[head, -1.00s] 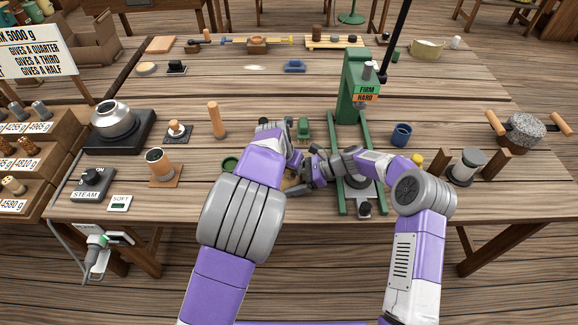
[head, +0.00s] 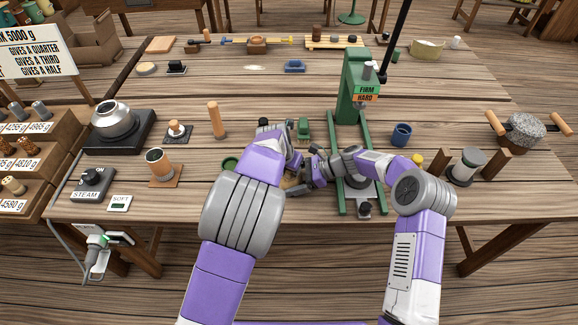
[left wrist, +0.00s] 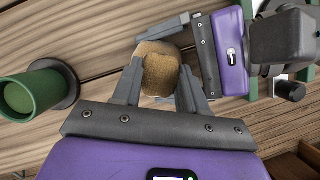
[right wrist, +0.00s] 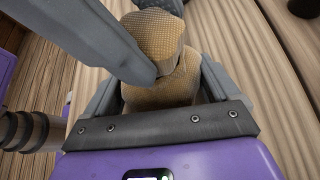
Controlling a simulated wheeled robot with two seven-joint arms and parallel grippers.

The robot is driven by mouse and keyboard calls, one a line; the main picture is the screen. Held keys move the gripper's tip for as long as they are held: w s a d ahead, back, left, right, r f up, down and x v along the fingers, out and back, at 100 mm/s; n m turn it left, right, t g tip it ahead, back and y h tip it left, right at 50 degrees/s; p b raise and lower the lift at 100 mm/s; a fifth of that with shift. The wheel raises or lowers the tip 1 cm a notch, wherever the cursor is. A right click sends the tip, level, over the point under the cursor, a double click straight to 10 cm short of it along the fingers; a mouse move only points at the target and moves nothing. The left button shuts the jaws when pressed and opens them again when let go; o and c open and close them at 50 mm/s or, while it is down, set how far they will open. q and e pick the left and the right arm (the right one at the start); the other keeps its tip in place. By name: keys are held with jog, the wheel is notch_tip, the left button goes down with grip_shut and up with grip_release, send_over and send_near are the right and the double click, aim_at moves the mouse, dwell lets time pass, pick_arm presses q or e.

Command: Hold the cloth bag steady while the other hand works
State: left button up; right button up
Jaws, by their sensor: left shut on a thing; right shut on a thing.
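The cloth bag (left wrist: 160,72) is tan and coarsely woven. In the left wrist view it sits between the two fingers of my left gripper (left wrist: 160,88), which is shut on it. The bag also fills the middle of the right wrist view (right wrist: 165,85), between the fingers of my right gripper (right wrist: 158,95). A grey finger crosses in front of it there. In the head view the bag is mostly hidden behind my left arm, and my right gripper (head: 308,175) reaches it from the right.
A green press (head: 358,90) stands just right of the grippers. A green cup (left wrist: 30,95) stands left of the bag. A blue cup (head: 401,134) and a wooden peg (head: 216,119) stand farther off.

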pick_arm(q)
jog(key=m+g+h, duration=0.1)
jog(key=m, duration=0.2)
jog(key=m+g, duration=0.1)
jog(key=m, duration=0.3)
jog(key=shift+a+h, duration=0.15)
jog(key=shift+h, duration=0.25)
jog(key=m+g, duration=0.1)
jog(key=m, duration=0.2)
jog(key=m+g, duration=0.1)
jog(key=m, duration=0.3)
jog(key=shift+w+g+h, duration=0.2)
jog(key=shift+g+h, duration=0.1)
jog(key=m+g, duration=0.1)
jog(key=m, duration=0.1)
jog(key=m+g, duration=0.1)
jog(key=m, duration=0.2)
jog(key=shift+w+f+m, duration=0.1)
jog(key=shift+m, duration=0.2)
jog(key=m+g+y, duration=0.1)
jog(key=m+y, duration=0.1)
jog(key=m, duration=0.2)
jog(key=shift+m, duration=0.5)
jog(key=o, duration=0.8)
